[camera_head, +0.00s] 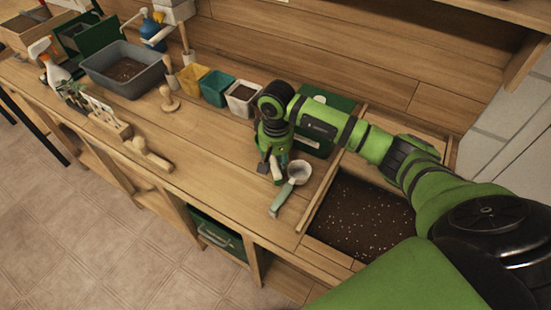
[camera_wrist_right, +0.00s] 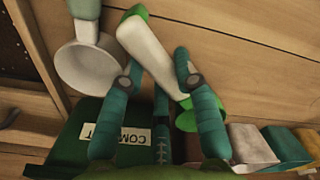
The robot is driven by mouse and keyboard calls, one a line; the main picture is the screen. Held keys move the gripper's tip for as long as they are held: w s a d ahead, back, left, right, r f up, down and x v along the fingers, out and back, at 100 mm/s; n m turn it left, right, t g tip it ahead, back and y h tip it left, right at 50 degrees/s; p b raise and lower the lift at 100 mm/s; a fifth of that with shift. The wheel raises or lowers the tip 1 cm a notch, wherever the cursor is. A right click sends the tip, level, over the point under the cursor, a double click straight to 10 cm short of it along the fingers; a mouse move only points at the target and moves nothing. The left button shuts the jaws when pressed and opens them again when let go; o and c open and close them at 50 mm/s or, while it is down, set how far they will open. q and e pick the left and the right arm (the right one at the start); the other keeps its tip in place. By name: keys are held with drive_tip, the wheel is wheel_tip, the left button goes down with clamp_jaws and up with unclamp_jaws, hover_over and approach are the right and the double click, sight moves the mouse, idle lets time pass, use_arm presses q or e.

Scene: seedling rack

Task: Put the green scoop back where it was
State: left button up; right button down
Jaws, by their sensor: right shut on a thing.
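My right gripper (camera_head: 272,167) is over the wooden bench, left of the soil bin. In the wrist view its two teal fingers (camera_wrist_right: 160,72) are closed around the pale handle of a scoop with green ends, which I take as the green scoop (camera_wrist_right: 147,52). It sits slantwise between the fingers; in the head view it is mostly hidden by the gripper. A second scoop (camera_head: 296,176), with a pale round bowl and grey-green handle, lies on the bench just right of the gripper. Its bowl also shows in the wrist view (camera_wrist_right: 84,68). My left gripper is out of view.
A soil bin (camera_head: 318,206) is sunk into the bench at right. A dark green box labelled COMPOST (camera_wrist_right: 70,130) stands behind the gripper. Yellow (camera_head: 194,79), teal (camera_head: 215,88) and white (camera_head: 241,98) pots line the back. A grey tub (camera_head: 126,84) is further left. The bench middle is clear.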

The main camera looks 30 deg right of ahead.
drive_tip(key=shift+f, duration=0.45)
drive_tip(key=shift+f+b, duration=0.25)
drive_tip(key=shift+b, duration=0.1)
drive_tip(key=c, duration=1.2)
unclamp_jaws()
drive_tip(key=shift+r, duration=0.1)
drive_tip(key=shift+r+p, duration=0.15)
drive_tip(key=shift+p, duration=0.15)
wheel_tip(320, 180, up, 11)
drive_tip(key=b, duration=0.4)
drive_tip(key=shift+s, duration=0.1)
drive_tip(key=shift+r, duration=0.5)
